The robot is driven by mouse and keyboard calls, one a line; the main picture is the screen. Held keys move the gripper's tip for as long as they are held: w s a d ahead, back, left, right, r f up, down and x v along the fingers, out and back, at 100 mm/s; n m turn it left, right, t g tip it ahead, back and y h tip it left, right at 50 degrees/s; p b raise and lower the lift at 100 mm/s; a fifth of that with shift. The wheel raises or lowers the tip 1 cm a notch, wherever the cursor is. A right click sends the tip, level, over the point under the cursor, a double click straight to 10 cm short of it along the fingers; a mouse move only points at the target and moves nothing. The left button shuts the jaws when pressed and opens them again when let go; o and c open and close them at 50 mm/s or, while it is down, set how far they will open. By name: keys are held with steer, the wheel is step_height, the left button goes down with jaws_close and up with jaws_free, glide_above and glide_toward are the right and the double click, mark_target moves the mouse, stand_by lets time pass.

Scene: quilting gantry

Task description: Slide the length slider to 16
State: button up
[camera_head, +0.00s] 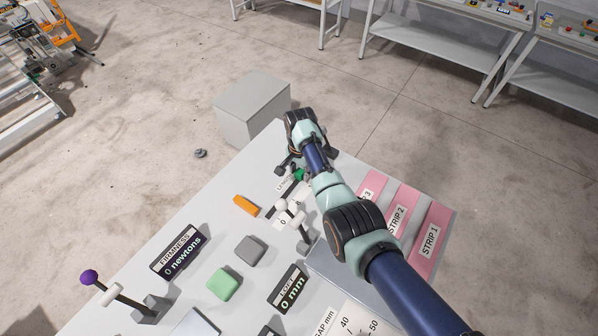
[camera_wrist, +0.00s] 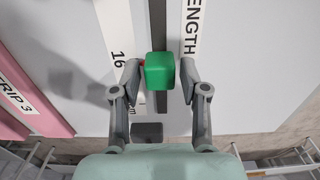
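The length slider's green knob (camera_wrist: 159,72) sits on a dark track (camera_wrist: 157,20) in the wrist view, with a small red mark at its left side. The scale label "16" (camera_wrist: 117,60) is left of the knob, roughly level with it. The LENGTH label (camera_wrist: 192,25) is on the right. My gripper (camera_wrist: 160,72) is open, one finger on each side of the knob, with small gaps seeming to show. In the head view the green knob (camera_head: 299,174) is partly hidden beside my arm, near the panel's far end.
A white lever (camera_head: 290,215) stands close to my arm. An orange piece (camera_head: 246,206), grey button (camera_head: 250,251) and green button (camera_head: 223,284) are on the panel. Pink strips (camera_head: 430,240) lie right. A purple-topped lever (camera_head: 90,277) is at the left. A grey box (camera_head: 253,105) stands beyond the panel.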

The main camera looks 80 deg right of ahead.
mark_target(300, 172)
steer(key=shift+o, duration=0.4)
steer(key=shift+r, duration=0.1)
step_height(300, 172, up, 12)
stand_by(0.6)
